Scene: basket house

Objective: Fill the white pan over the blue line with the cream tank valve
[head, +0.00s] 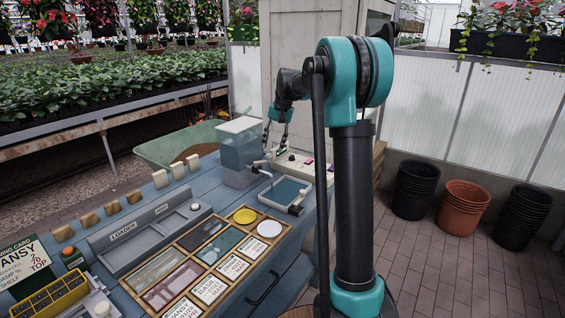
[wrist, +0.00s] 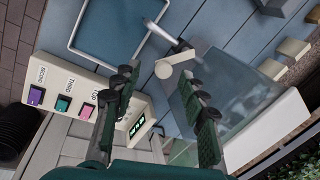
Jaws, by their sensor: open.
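The tank (head: 240,150), clear-walled with a pale lid, stands at the back right of the blue bench; it also shows in the wrist view (wrist: 235,95). A pale spout (wrist: 168,35) reaches from it towards the white pan (head: 305,207). Contact cannot be told. The pan's blue line and water level cannot be made out.
A cream control box (wrist: 85,95) with coloured buttons and a green display sits beside the pan. A wooden tray (head: 205,262) of coloured panels and labels, a grey loader (head: 150,235) and several small blocks (head: 110,207) occupy the bench's left. Stacked pots (head: 465,207) stand on the floor.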

